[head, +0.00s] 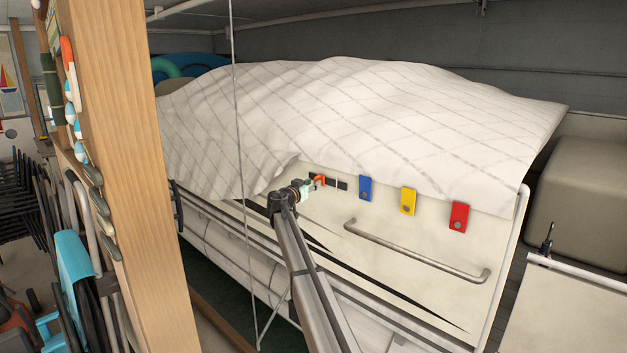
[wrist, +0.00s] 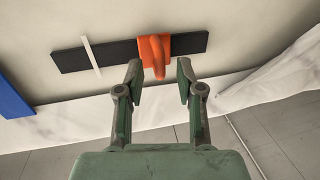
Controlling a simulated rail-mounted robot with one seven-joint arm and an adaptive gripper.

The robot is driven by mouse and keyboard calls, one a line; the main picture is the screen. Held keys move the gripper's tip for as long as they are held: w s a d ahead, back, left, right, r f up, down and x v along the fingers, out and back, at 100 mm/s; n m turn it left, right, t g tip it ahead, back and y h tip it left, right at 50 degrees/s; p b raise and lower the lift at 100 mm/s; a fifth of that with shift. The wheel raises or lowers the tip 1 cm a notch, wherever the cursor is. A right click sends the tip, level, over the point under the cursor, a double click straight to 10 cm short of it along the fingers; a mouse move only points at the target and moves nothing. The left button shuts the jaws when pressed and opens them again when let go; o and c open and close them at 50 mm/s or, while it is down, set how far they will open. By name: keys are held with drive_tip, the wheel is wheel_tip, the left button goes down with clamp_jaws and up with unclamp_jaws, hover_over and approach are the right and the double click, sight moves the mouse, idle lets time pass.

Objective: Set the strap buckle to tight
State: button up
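The orange strap buckle (head: 319,181) sits on a short black strip (head: 342,185) on the pale boat hull, just under the white cover. In the wrist view the buckle (wrist: 155,48) has a curved loop and lies right of the middle of the black strip (wrist: 75,58). A thin white line (wrist: 91,56) crosses the strip, clear of the buckle. My gripper (wrist: 160,78) is open, one finger on each side of the buckle's loop, with gaps visible on both sides. In the head view my gripper (head: 304,189) is small and close to the buckle.
Blue (head: 366,188), yellow (head: 408,201) and red (head: 459,216) tags hang in a row right of the strip. A metal handrail (head: 415,253) runs below them. The white cover (head: 350,115) drapes close above. A wooden post (head: 130,150) stands at the left.

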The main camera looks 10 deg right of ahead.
drive_tip(key=shift+x, duration=0.8)
clamp_jaws()
drive_tip(key=s+d+b, duration=0.1)
drive_tip(key=b, duration=0.1)
drive_tip(key=s+d+b, duration=0.1)
drive_tip(key=b, duration=0.2)
drive_tip(key=shift+s+f, duration=0.2)
drive_tip(key=shift+f, duration=0.15)
drive_tip(key=shift+s+d+b, duration=0.45)
drive_tip(key=shift+s+b, duration=0.1)
drive_tip(key=shift+b, duration=0.5)
drive_tip(key=shift+s+d+r+b, duration=0.35)
drive_tip(key=shift+s+r+b, duration=0.1)
drive_tip(key=shift+b, duration=0.1)
